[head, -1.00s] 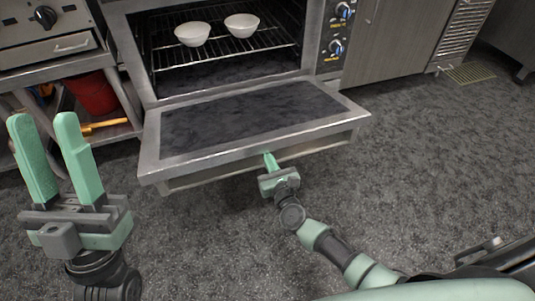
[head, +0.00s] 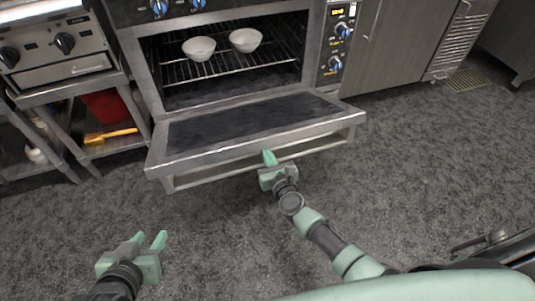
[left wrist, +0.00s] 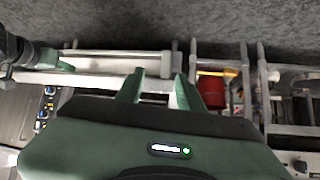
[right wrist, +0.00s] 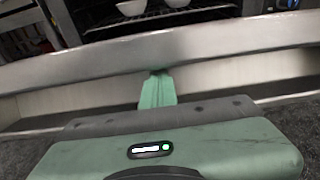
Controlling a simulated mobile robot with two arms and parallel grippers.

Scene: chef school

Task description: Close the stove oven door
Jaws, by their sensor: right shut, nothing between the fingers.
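The oven door (head: 250,150) is folded down and open in the head view, tilted, with its dark inner panel facing up. The oven (head: 143,75) behind it is open to view, with two white bowls (head: 199,50) (head: 245,40) on its wire rack. My right gripper (head: 269,157) is shut and empty at the door's outer edge. In the right wrist view its closed fingertips (right wrist: 157,88) are at the underside of the door rim; contact is hard to tell. My left gripper (head: 149,241) is open and empty, low at the lower left, away from the door.
A steel stand (head: 62,95) with a red bucket (head: 104,105) and a yellow-handled tool on its lower shelf is left of the oven. Steel cabinets (head: 405,45) stand to the right. The grey floor (head: 420,170) in front is clear.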

